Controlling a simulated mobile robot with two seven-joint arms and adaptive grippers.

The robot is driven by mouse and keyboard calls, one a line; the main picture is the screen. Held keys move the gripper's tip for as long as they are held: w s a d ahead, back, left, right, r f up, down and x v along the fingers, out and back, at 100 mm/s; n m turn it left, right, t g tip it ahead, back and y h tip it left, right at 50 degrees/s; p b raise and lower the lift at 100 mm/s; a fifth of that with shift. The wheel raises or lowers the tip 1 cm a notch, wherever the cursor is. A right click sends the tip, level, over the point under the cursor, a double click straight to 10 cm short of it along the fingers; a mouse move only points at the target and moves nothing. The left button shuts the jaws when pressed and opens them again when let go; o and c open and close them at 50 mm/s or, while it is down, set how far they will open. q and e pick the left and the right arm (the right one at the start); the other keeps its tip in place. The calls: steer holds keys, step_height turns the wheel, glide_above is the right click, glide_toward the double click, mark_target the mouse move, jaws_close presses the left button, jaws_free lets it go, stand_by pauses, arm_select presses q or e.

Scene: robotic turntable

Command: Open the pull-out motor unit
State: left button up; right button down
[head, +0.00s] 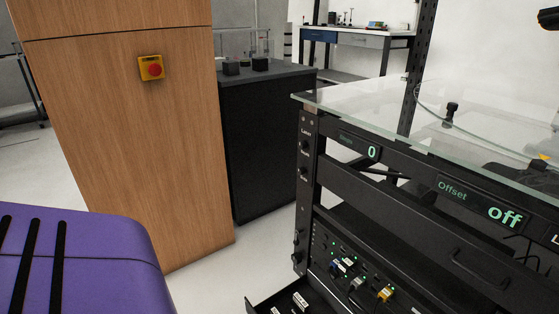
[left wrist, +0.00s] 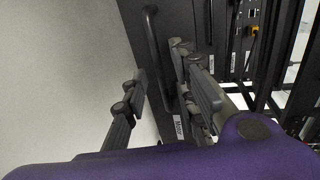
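A dark panel (left wrist: 180,18) with a long black bar handle (left wrist: 152,45) shows in the left wrist view. A small white label on it (left wrist: 179,127) seems to read "Motor". My left gripper (left wrist: 170,88) is open, its two grey fingers on either side of the handle's lower part. I cannot tell whether they touch it. Nothing is seen held. In the head view the black rack (head: 310,190) stands at the right; which part is the motor unit is not clear there. Neither gripper shows in the head view.
A glass top (head: 390,105) covers the rack, above displays reading "0" and "off" (head: 505,215). A black tray (head: 262,305) juts out at the rack's bottom. A wooden cabinet (head: 130,130) with a red emergency button (head: 155,69) and a black cabinet (head: 265,145) stand left.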

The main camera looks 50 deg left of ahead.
arm_select(q)
steer(key=shift+s, duration=0.1)
steer(key=v, duration=1.2)
